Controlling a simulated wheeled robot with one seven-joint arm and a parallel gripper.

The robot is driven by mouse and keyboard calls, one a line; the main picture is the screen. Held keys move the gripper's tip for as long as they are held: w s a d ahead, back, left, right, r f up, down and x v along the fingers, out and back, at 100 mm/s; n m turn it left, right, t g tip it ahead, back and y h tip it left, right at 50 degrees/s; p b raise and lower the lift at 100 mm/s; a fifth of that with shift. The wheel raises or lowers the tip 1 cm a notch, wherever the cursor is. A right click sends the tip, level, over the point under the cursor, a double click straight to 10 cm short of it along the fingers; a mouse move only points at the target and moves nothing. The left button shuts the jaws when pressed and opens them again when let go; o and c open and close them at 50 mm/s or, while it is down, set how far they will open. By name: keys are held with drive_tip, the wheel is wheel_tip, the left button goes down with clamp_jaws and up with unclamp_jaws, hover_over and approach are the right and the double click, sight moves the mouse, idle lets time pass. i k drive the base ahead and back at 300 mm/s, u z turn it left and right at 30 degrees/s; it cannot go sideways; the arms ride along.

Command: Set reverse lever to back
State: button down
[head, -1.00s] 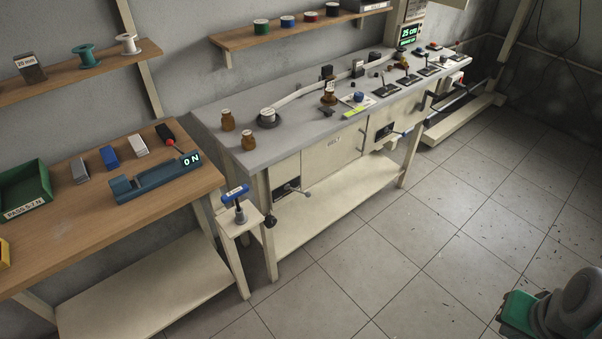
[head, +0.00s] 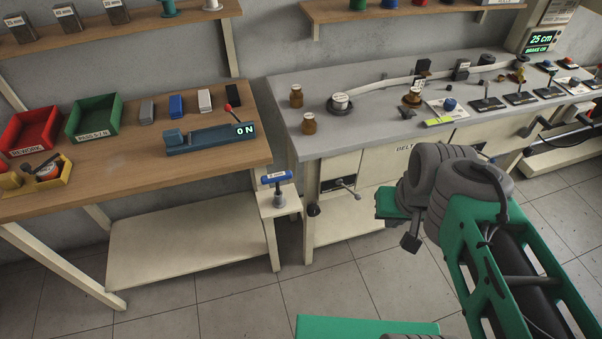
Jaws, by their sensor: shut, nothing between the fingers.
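The grey control bench (head: 298,88) stands at the upper right of the head view. Several short levers stand on dark plates along its right part, one of them a black lever (head: 486,97). Their labels are too small to read, so I cannot tell which is the reverse lever or how it is set. My grey and green arm (head: 480,205) is in front of the bench at the right. I cannot make out my gripper's fingers. A small dark block by the arm's grey joint is too unclear to name.
A wooden bench (head: 120,177) with red and green bins stands at the left. A small stand with a blue-handled tool (head: 277,177) is between the benches. A crank handle (head: 345,184) juts from the grey bench's front. Jars stand on its left end. Tiled floor lies in front.

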sight(356, 197)
drive_tip(key=u, duration=0.55)
drive_tip(key=i, duration=0.95)
drive_tip(key=u, duration=0.1)
